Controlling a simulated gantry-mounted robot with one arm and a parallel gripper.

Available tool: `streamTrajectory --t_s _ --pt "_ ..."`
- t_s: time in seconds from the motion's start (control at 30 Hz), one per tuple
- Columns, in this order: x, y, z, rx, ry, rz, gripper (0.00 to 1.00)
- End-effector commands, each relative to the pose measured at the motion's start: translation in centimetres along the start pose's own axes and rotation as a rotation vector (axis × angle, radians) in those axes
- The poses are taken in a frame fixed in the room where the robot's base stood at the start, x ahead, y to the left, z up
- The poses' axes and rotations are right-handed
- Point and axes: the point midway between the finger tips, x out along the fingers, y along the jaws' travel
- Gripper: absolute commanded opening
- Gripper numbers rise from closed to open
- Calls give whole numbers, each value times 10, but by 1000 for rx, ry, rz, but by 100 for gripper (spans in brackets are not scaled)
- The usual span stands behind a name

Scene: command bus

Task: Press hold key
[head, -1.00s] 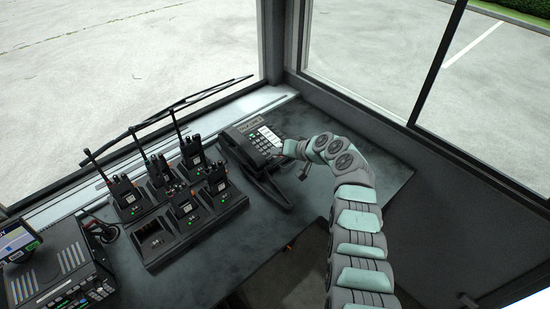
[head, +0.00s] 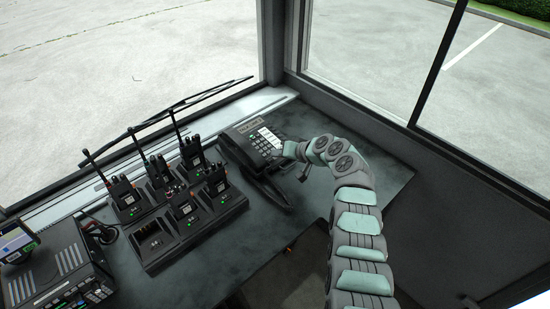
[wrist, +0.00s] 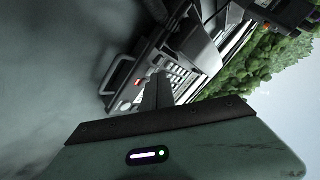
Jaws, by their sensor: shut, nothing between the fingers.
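The black desk phone (head: 252,141) stands on the desk by the front window, its handset (head: 262,187) along its near side. A white label strip lies at its right end. In the head view my gripper (head: 284,153) is at the phone's right end, close to the keys. In the wrist view the phone's keypad (wrist: 178,77) shows rows of light keys and a lit red light. My shut, empty fingers (wrist: 160,83) point at the keypad and cover part of it. I cannot tell whether they touch a key, and the hold key's lettering is not readable.
A charger tray (head: 160,246) with several handheld radios stands left of the phone. A larger radio unit (head: 62,262) is at the far left. The bare desk (head: 235,262) is clear in front of the phone. Window posts rise behind.

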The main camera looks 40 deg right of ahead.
Motion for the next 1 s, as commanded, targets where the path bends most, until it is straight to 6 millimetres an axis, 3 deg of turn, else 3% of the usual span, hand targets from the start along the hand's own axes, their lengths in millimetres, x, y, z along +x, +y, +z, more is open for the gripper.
streamTrajectory --t_s 1.0 --pt "-9 -8 -7 -1 1 0 0"
